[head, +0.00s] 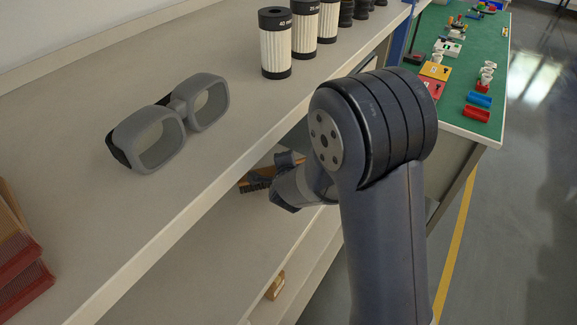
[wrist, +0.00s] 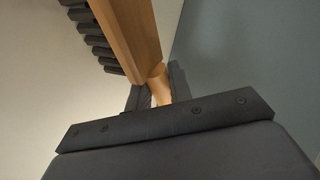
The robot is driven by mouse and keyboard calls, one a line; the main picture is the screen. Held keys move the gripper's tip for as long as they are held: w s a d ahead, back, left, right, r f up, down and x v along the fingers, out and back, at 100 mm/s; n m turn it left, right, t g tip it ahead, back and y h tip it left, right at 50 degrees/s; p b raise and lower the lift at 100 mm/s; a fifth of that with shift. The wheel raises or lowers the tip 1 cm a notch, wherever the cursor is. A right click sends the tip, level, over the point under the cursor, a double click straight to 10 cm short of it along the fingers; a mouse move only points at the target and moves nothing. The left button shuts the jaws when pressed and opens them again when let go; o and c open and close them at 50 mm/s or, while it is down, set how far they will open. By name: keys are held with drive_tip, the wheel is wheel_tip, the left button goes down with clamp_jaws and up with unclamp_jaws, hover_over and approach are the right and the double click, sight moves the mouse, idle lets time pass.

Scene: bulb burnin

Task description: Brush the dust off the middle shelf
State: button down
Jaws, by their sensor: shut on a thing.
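My gripper (head: 287,182) reaches under the top shelf (head: 186,201) into the space over the middle shelf (head: 196,262) in the head view. It is shut on a wooden brush (head: 262,177) with dark bristles. In the wrist view the brush (wrist: 130,35) extends up from between the fingers (wrist: 160,95), with its dark bristle tufts on the left side. Whether the bristles touch the shelf I cannot tell. No dust is clear to see on the visible part of the middle shelf. My arm and the top shelf hide part of it.
On the top shelf are grey goggles (head: 160,135), several black-and-white filter cylinders (head: 276,45) and red items (head: 20,265). A small wooden block (head: 275,286) lies lower down, near the front edge. A green-topped table (head: 490,60) with coloured parts stands at the back right.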

drive_tip(key=shift+s+a, duration=0.55)
drive_tip(key=shift+s, duration=0.35)
drive_tip(key=shift+s+a, duration=0.5)
drive_tip(key=shift+s, duration=0.35)
drive_tip(key=shift+f, duration=0.15)
drive_tip(key=shift+w+d+b, duration=0.35)
drive_tip(key=shift+w+d, duration=0.2)
drive_tip(key=shift+w, duration=0.3)
drive_tip(key=shift+w+d+b, duration=0.3)
drive_tip(key=shift+w+d, duration=0.2)
drive_tip(key=shift+w, duration=0.35)
wheel_tip(320, 180, up, 6)
drive_tip(key=p, duration=0.5)
drive_tip(key=shift+r, duration=0.2)
